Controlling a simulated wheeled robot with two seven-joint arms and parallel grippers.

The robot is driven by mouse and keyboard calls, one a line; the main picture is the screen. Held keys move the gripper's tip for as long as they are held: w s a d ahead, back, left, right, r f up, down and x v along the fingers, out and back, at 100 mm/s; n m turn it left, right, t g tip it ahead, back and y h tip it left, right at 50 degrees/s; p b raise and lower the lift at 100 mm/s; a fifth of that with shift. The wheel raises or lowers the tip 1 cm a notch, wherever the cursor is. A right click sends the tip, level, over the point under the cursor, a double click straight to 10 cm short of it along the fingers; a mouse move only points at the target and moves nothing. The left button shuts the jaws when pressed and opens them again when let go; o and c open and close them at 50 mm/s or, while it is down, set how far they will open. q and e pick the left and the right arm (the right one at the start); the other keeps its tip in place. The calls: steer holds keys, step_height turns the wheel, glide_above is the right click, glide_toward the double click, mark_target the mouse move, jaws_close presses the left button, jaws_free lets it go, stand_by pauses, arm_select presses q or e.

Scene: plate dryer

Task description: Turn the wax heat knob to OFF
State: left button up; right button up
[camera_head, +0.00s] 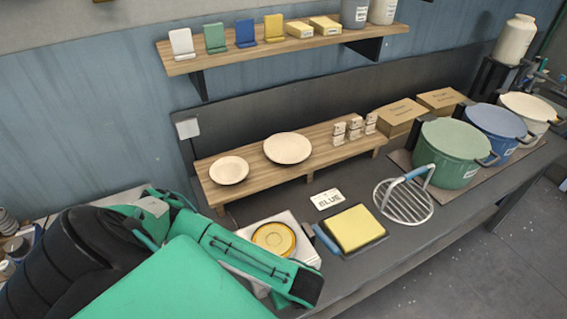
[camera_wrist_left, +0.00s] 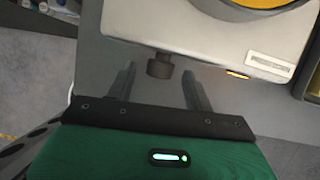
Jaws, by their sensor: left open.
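The wax heat knob (camera_wrist_left: 160,66) is a small dark cylinder on the front edge of the pale wax heater (camera_wrist_left: 215,42) in the left wrist view. My left gripper (camera_wrist_left: 158,80) is open, with one finger on each side of the knob and a gap to both. I cannot tell whether the fingertips reach the knob's depth. In the head view the heater (camera_head: 310,252) holds a round yellow pan (camera_head: 273,240), and my green left arm covers its front, the knob and the gripper. The knob's setting cannot be read. My right gripper is not in view.
Right of the heater lie a yellow block on a dark tray (camera_head: 355,228), a BLUE card (camera_head: 327,199) and a round wire rack (camera_head: 404,203). A wooden riser (camera_head: 240,196) with two plates stands behind.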

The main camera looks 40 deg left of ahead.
arm_select(q)
steer(key=shift+a+f, duration=0.25)
steer(key=shift+f, duration=0.4)
steer(key=c, duration=1)
